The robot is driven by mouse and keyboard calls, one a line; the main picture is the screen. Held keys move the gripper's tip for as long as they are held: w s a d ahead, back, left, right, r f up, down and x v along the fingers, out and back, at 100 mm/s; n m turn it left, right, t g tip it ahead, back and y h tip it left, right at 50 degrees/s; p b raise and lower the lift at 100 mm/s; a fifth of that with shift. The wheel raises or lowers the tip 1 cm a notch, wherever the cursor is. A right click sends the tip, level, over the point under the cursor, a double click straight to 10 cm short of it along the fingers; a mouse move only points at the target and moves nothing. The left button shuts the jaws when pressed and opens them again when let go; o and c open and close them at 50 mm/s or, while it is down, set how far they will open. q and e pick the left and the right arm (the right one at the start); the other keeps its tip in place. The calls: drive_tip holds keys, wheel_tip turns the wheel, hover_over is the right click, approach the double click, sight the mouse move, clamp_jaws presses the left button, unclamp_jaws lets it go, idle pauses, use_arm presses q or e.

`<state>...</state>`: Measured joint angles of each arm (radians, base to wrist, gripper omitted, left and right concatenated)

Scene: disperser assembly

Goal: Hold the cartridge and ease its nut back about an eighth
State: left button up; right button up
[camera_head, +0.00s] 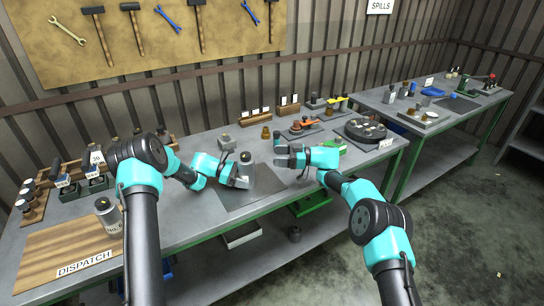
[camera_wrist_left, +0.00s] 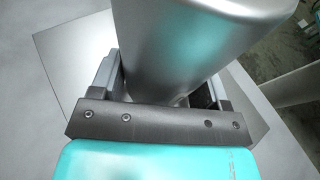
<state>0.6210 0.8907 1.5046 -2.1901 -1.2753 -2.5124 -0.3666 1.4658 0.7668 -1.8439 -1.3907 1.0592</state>
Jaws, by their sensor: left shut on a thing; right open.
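The cartridge (camera_head: 248,171) is a grey metal cylinder with a dark top, standing about upright on a darker grey mat (camera_head: 262,203). My left gripper (camera_head: 242,183) is shut on it low down from the left. In the left wrist view the cartridge (camera_wrist_left: 185,45) fills the upper middle between the fingers of the left gripper (camera_wrist_left: 165,85). The nut is too small to make out apart from the dark top. My right gripper (camera_head: 277,156) is open and empty, to the right of the cartridge's top and apart from it, its fingers facing left.
A dark round carousel (camera_head: 366,130) and orange-handled tools (camera_head: 305,125) stand behind and right. A small grey block (camera_head: 226,142) is behind the cartridge. The mat's front is clear.

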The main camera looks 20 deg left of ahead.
idle(0.3)
use_arm(q)
drive_tip(key=o, duration=1.3)
drive_tip(key=v, duration=1.2)
